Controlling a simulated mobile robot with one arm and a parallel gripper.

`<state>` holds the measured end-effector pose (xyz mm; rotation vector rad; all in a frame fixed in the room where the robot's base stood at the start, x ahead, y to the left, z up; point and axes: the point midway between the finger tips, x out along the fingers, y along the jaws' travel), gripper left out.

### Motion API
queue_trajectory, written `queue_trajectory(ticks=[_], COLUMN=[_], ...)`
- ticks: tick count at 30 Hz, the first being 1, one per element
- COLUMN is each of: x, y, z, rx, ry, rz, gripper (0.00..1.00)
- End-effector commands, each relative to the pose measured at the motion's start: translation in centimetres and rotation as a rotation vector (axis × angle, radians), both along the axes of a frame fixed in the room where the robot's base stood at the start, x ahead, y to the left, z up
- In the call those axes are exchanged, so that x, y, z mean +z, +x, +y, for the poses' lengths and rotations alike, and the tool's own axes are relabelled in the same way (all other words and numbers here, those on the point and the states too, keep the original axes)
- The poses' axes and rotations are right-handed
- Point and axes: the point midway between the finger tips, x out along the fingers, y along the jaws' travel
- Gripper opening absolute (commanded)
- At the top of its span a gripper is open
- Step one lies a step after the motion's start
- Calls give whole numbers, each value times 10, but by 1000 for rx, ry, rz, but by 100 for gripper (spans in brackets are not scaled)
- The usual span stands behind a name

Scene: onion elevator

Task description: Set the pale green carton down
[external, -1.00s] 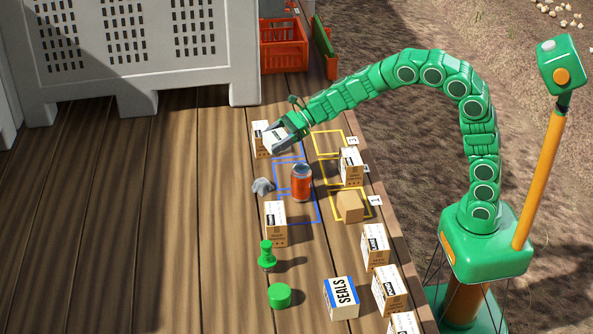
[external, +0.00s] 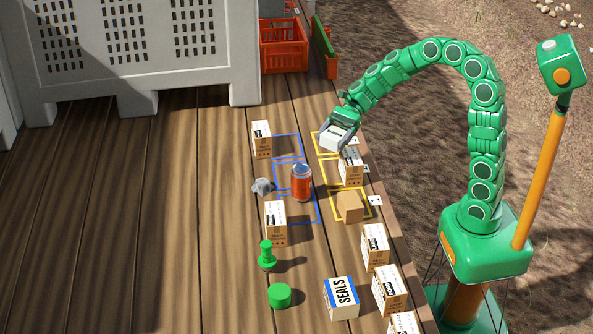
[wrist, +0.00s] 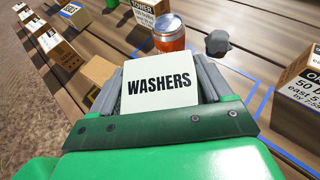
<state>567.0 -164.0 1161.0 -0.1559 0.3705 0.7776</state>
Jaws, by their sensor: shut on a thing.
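The pale green carton (external: 337,140) looks almost white and has WASHERS printed on its face in the wrist view (wrist: 160,84). My gripper (external: 338,130) is shut on it, with a grey finger on each side. In the external view the carton is over the farthest yellow outline (external: 321,151) near the deck's right edge and hides much of it. I cannot tell whether its underside is clear of the boards. A printed cardboard box (external: 350,169) stands just in front of it.
An orange can (external: 301,184) stands by the blue outlines (external: 288,135), with a grey stone (external: 262,186) beside it. A plain tan block (external: 350,207) sits in the nearest yellow outline. A printed box (external: 261,140) stands left of the farthest blue outline. The left deck is clear.

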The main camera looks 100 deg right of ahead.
Motion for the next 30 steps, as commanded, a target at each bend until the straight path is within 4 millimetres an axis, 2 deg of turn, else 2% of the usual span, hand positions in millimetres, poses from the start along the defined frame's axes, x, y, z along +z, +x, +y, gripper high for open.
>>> queue_trajectory(ticks=[18,30], x=[-37,-79], y=[77,110], z=[-22,-32], rx=[-2,-3], ry=[0,1], rz=[2,3], gripper=[45,45])
